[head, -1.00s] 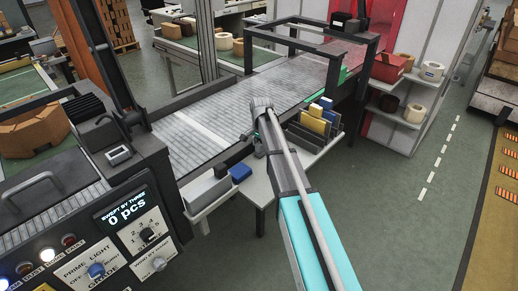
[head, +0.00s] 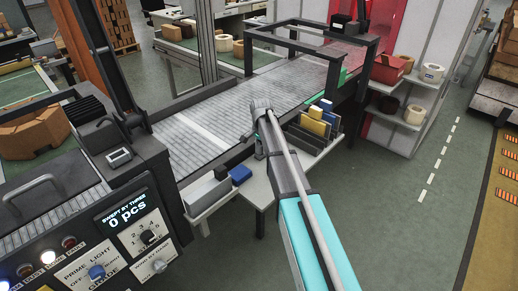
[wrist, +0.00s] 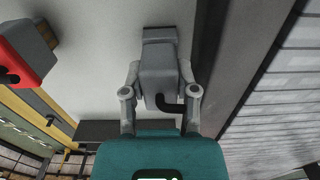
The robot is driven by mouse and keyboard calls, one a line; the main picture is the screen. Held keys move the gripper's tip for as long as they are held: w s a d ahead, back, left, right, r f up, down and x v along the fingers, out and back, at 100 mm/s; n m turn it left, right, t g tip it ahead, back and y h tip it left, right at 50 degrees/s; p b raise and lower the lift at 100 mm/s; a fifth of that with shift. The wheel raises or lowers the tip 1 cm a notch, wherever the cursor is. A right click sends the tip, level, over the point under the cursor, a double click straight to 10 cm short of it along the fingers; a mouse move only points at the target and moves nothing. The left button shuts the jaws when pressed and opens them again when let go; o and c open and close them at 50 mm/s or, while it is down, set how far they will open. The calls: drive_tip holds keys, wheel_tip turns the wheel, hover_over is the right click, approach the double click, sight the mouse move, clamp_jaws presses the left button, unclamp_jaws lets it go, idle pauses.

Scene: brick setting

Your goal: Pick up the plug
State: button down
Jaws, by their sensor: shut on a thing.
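In the wrist view my gripper (wrist: 160,92) has its two grey fingers closed on the sides of a grey block-shaped plug (wrist: 158,72). A short black curved cord comes off the plug's near end. In the head view my gripper (head: 262,108) is beside the near edge of the conveyor, above the small white side table (head: 262,190). The plug cannot be made out clearly there. In the wrist view a pale surface lies behind the plug; I cannot tell whether they touch.
A blue block (head: 240,175) and a grey box (head: 207,194) are at the table's left. A rack of upright yellow, blue and dark plates (head: 314,122) stands to the right. A red-ended dark block (wrist: 22,58) is at the wrist view's left. The green floor at right is clear.

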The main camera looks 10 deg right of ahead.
drive_tip(key=shift+r+p, duration=1.25)
drive_tip(key=shift+r, duration=0.15)
drive_tip(key=s+r+p, duration=1)
drive_tip(key=s, duration=0.4)
drive_tip(key=shift+d, duration=0.4)
drive_tip(key=shift+d, duration=0.15)
